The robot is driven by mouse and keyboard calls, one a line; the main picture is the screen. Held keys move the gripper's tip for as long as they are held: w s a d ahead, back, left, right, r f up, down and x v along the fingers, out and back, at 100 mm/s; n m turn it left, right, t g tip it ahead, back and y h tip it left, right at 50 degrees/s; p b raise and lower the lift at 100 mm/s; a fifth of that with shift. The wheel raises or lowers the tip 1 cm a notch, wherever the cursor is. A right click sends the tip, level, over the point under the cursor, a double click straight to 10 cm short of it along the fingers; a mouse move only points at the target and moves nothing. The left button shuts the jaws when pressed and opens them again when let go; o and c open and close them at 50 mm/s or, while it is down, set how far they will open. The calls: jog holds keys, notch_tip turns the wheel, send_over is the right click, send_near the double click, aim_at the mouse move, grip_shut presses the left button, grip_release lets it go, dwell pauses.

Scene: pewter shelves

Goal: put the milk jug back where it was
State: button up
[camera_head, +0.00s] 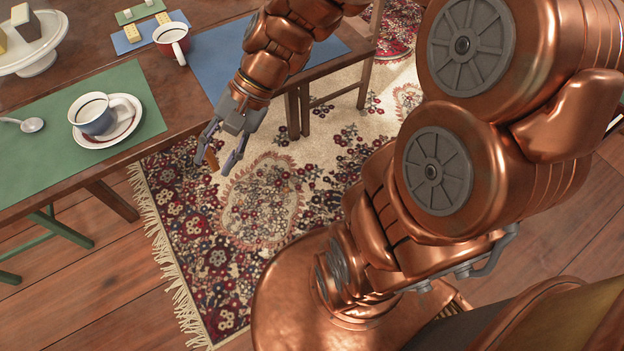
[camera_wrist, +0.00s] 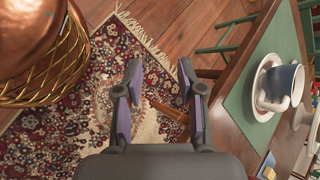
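I cannot make out a milk jug for certain in either view. My gripper (camera_head: 214,166) hangs over the patterned rug, just off the table's edge, with its fingers spread apart. In the wrist view my gripper (camera_wrist: 159,76) also shows two separate fingers. A small orange-brown piece (camera_head: 211,158) shows between or behind the fingers; I cannot tell what it is or whether it touches them. On the table (camera_head: 165,95) a blue-and-white cup (camera_head: 97,121) sits on a saucer, left of my gripper.
The cup's green mat (camera_head: 40,152) also holds a spoon (camera_head: 32,125). A blue mat (camera_head: 205,70) lies beside the red mug. A white stand (camera_head: 35,66) with pieces on it is at the back left. A green chair frame (camera_head: 60,229) stands below the table. The rug (camera_head: 260,205) looks mostly clear.

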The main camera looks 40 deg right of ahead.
jog(key=s+d+f+n+g+h, duration=0.2)
jog(key=s+d+n+h, duration=0.6)
jog(key=s, duration=0.6)
jog(key=shift+d+f+g+h, duration=0.3)
jog(key=shift+d+f+g, duration=0.15)
jog(key=shift+d, duration=0.35)
